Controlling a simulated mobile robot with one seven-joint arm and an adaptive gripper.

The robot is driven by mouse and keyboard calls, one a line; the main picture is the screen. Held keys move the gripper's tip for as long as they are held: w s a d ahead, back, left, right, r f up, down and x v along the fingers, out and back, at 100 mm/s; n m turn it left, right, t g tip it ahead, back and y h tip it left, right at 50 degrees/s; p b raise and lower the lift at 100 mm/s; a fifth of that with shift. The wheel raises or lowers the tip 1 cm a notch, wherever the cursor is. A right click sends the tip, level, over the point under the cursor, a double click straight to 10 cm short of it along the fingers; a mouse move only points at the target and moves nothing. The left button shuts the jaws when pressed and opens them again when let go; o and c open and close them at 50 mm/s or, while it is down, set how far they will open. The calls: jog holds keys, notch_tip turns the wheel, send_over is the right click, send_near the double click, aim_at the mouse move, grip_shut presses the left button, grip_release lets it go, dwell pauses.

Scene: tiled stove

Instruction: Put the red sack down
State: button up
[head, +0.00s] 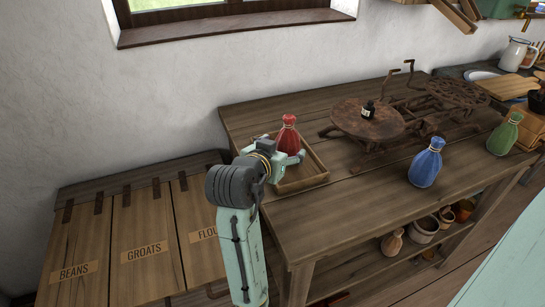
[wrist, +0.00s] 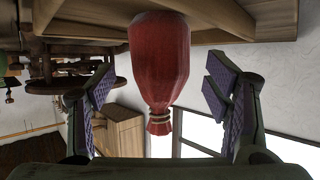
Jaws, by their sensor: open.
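The red sack (head: 288,138) stands upright in a shallow wooden tray (head: 312,183) on the workbench. Its tied neck is at the top in the head view. In the wrist view, which looks upside down, the sack (wrist: 160,60) is in the middle with its base toward the wooden tray (wrist: 215,37) at the top edge. My gripper (head: 286,160) is at the sack's near side. In the wrist view my gripper (wrist: 158,88) is open, with one purple-padded finger on either side of the sack and visible gaps to both. My gripper hides part of the sack's lower body in the head view.
A rusty round-plated scale (head: 366,122) with a small dark bottle (head: 368,108) stands right of the tray. A blue sack (head: 426,165) and a green sack (head: 504,135) stand farther right. Labelled wooden bins (head: 145,220) are at left. The bench's front middle is clear.

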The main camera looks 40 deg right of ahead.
jog(key=v, duration=0.4)
jog(key=shift+a+r, duration=0.15)
jog(key=shift+a, duration=0.2)
jog(key=b, duration=0.2)
jog(key=shift+s+a+b, duration=0.2)
jog(key=shift+s+b, duration=0.05)
jog(key=shift+b, duration=0.05)
jog(key=b+v, duration=0.2)
jog(key=b, duration=0.1)
jog(key=shift+r, duration=0.1)
